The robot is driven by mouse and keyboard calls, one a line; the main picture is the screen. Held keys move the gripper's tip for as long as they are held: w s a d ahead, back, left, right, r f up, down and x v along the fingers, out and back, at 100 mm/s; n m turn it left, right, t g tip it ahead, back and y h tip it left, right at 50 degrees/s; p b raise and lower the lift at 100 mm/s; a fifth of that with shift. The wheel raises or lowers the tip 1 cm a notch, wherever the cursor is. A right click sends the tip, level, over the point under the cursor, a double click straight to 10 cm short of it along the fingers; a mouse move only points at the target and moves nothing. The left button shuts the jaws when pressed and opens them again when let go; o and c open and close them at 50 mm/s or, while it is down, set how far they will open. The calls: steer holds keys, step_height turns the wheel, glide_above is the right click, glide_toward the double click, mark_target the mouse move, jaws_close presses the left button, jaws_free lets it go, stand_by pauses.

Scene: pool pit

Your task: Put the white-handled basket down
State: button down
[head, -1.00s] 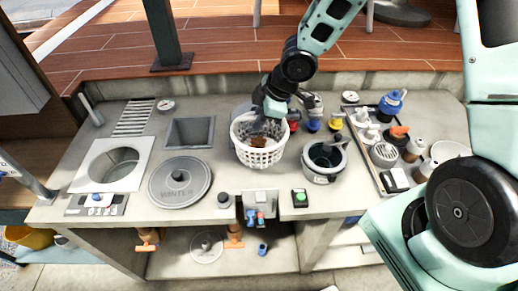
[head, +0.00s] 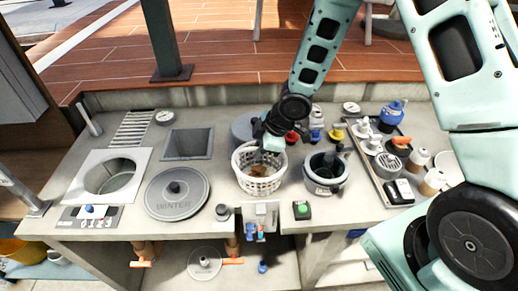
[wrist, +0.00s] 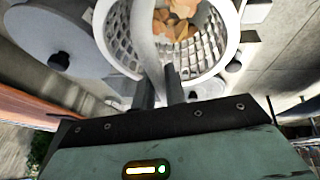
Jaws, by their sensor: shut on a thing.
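The white basket (head: 259,183) has a slotted wall and stands upright at the middle of the concrete counter, with brown leaves inside. In the wrist view the basket (wrist: 205,62) shows its leaves and its white handle (wrist: 143,45), which arches across the opening. My gripper (head: 262,146) is over the basket in the head view. In the wrist view my gripper (wrist: 160,88) is shut on the handle. The basket's base looks at or very near the counter; I cannot tell whether it touches.
A round grey lid marked WINTER (head: 178,194) lies left of the basket. A dark-rimmed grey pot (head: 325,172) stands close on the right. A square opening (head: 188,144) is behind left. A tray (head: 374,170) of parts is at the right. A green-buttoned box (head: 301,210) sits near the front edge.

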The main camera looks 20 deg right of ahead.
steer(key=c, duration=1.4)
jaws_free()
steer(key=shift+c, duration=0.2)
steer(key=shift+r, duration=0.1)
steer(key=p+v, duration=0.5)
steer(key=v, duration=0.7)
steer(key=s+a+r+m+g+h, duration=0.1)
steer(key=s+a+r+m, duration=0.2)
steer(key=s, duration=0.8)
steer(key=s+a+r+m+g+h, duration=0.2)
steer(key=s+a+r+m, duration=0.2)
steer(key=s+a+r, duration=0.3)
steer(key=s+r, duration=0.2)
steer(key=s, duration=0.3)
steer(key=shift+s, duration=0.2)
